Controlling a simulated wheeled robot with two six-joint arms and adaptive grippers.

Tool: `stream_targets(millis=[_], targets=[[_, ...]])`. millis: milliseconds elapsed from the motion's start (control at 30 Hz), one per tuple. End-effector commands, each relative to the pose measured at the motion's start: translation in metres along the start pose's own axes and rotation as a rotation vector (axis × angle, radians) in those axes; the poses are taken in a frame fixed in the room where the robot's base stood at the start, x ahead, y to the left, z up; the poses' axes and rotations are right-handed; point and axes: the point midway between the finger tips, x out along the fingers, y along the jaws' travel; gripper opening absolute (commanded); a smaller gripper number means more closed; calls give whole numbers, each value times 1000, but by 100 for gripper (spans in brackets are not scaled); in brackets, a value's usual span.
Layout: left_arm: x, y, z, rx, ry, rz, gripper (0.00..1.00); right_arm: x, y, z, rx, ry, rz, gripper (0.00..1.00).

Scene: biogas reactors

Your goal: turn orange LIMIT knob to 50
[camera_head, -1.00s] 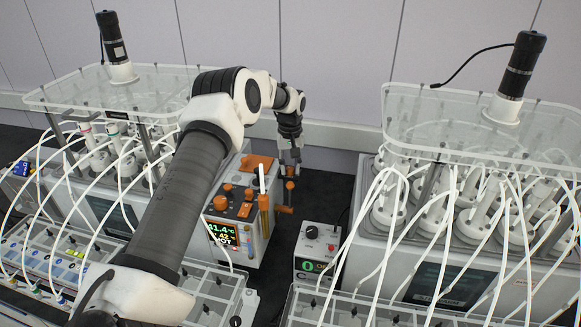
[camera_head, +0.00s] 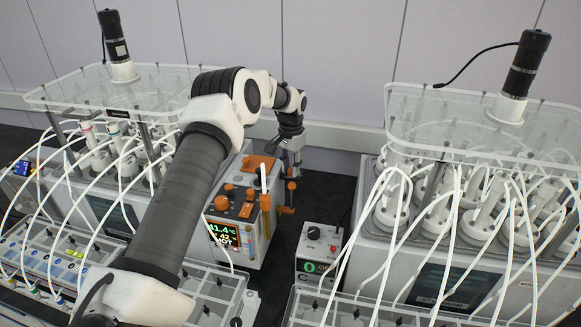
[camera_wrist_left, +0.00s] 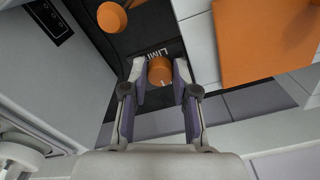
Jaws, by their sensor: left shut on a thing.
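The orange LIMIT knob (camera_wrist_left: 160,71) shows in the left wrist view, between the two fingers of my left gripper (camera_wrist_left: 159,80). The gripper is shut on it, with one finger on each side. Part of the label "LIMI" shows just above the knob, and a pale mark shows on the knob's lower right edge. I cannot read what value the mark points to. In the head view my left gripper (camera_head: 291,158) points down at the back of the heater unit (camera_head: 254,235) with the lit display. My right gripper is not in view.
Another orange knob (camera_wrist_left: 112,18) and a large orange plate (camera_wrist_left: 265,42) lie close to the gripper. A small box (camera_head: 320,250) with a black knob stands to the right of the heater unit. Tubed reactor racks stand on both sides.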

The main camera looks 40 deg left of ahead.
Motion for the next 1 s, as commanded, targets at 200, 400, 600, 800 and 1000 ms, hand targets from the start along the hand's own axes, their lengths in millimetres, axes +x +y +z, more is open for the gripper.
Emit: stream_targets(millis=[200,400,600,800,1000], targets=[[4,1,2,31,-9,3,0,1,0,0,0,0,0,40],[4,1,2,33,-9,3,0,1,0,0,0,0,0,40],[4,1,2,33,-8,3,46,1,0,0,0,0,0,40],[2,0,1,32,-4,1,54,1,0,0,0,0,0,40],[1,0,0,32,-2,0,54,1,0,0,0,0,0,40]])
